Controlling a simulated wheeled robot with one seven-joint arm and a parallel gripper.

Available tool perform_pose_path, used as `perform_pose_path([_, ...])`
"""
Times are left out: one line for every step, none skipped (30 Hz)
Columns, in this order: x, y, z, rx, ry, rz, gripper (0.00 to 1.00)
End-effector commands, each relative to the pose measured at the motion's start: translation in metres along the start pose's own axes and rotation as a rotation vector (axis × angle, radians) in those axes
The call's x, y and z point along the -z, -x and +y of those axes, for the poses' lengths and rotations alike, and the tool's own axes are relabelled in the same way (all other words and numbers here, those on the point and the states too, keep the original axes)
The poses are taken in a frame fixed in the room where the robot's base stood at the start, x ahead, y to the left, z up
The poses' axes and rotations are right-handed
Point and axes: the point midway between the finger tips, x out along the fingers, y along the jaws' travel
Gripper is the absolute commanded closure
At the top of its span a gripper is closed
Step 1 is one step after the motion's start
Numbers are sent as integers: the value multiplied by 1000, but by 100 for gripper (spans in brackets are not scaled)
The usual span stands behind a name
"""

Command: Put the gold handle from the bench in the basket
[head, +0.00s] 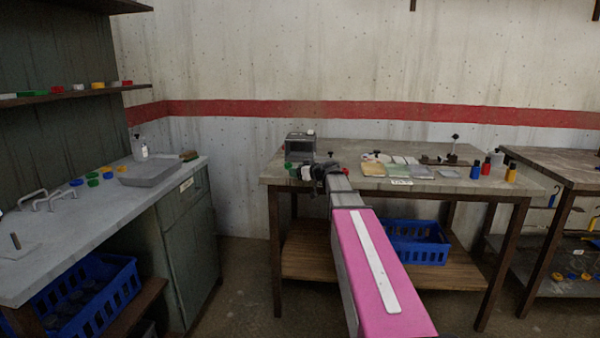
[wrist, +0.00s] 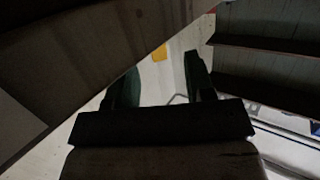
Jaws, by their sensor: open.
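I cannot pick out a gold handle for certain. Pale, bent handles (head: 48,201) stand on the grey counter at the left and look silver-grey. A blue basket (head: 418,243) sits on the lower shelf of the middle bench (head: 350,155). Another blue basket (head: 110,287) is under the left counter. My gripper shows in the wrist view (wrist: 162,70), with its dark green fingers apart and nothing seen between them. In the head view my arm reaches to the left part of the middle bench. A small yellow-orange patch (wrist: 160,53) shows beyond the fingers; I cannot tell what it is.
A grey tray (head: 150,172), a white bottle (head: 141,148) and several coloured pieces are on the left counter (head: 120,208). A dark grey device (head: 300,146), sample tiles (head: 405,168) and small bottles (head: 475,170) are on the middle bench. Floor shows between counter and bench.

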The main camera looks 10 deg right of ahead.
Motion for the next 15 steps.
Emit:
perform_pose_path([1,-10,2,1,0,0,51])
perform_pose_path([1,-13,1,1,0,0,51])
perform_pose_path([1,-17,1,0,0,0,51])
perform_pose_path([1,-19,1,0,1,0,51])
perform_pose_path([1,-20,0,0,1,0,51])
perform_pose_path([1,-20,0,0,1,0,51])
perform_pose_path([1,-20,0,0,1,0,51])
perform_pose_path([1,-20,0,0,1,0,51])
perform_pose_path([1,-19,0,0,1,0,51])
perform_pose_path([1,-19,0,0,1,0,51])
perform_pose_path([1,-19,0,0,1,0,51])
perform_pose_path([1,-19,0,0,1,0,64])
perform_pose_path([1,-19,0,0,1,0,74])
perform_pose_path([1,-19,0,0,1,0,84])
perform_pose_path([1,-19,0,0,1,0,97])
